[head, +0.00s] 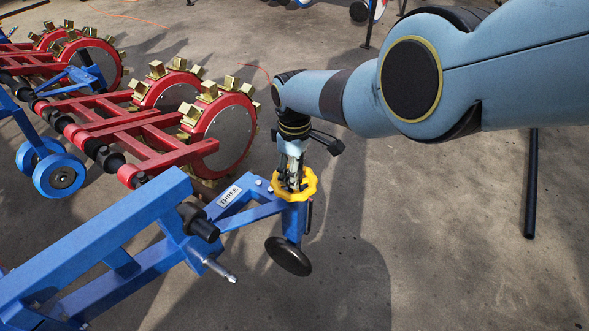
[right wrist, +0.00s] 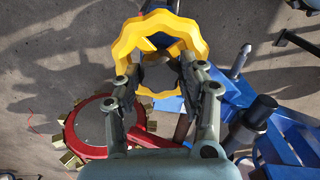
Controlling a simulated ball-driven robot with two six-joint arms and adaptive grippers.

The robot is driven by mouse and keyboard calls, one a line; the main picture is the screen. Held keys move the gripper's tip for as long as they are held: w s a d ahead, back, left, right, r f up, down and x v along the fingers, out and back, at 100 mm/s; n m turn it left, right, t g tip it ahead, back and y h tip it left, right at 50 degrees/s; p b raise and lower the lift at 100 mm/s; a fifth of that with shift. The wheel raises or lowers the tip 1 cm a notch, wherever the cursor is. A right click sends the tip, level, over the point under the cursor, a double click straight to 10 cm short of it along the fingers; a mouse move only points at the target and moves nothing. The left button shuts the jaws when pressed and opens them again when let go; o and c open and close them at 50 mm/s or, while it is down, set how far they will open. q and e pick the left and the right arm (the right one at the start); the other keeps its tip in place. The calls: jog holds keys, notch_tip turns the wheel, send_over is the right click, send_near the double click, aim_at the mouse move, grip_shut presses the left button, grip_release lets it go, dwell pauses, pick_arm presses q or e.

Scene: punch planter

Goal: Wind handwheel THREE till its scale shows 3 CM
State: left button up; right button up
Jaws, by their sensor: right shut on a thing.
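The yellow handwheel (head: 294,197) sits on top of a blue upright post (head: 293,222) at the frame's end. A white label (head: 230,197) reading THREE is on the blue frame beside it. My right gripper (head: 294,180) points down into the wheel from above. In the right wrist view the wheel's scalloped rim (right wrist: 128,40) stands beyond the fingertips (right wrist: 160,76), which close from both sides around its middle. The fingers partly hide the hub. No scale can be read in either view. My left gripper is in neither view.
A dark round foot or wheel (head: 288,256) is under the post. Red planter units with brass-cupped wheels (head: 228,135) stand close at the left. A blue beam (head: 95,235) with a metal pin (head: 222,271) lies in front. Concrete floor at right is mostly clear.

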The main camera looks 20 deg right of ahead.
jog(key=n, duration=0.3)
jog(key=shift+n, duration=0.4)
jog(key=n, duration=0.3)
jog(key=shift+n, duration=0.3)
jog(key=n, duration=0.3)
jog(key=shift+n, duration=0.3)
jog(key=n, duration=0.4)
jog(key=shift+w, duration=0.1)
jog(key=n, duration=0.5)
jog(key=shift+n, duration=0.4)
jog(key=n, duration=0.5)
jog(key=shift+n, duration=0.3)
jog(key=o, duration=1.2)
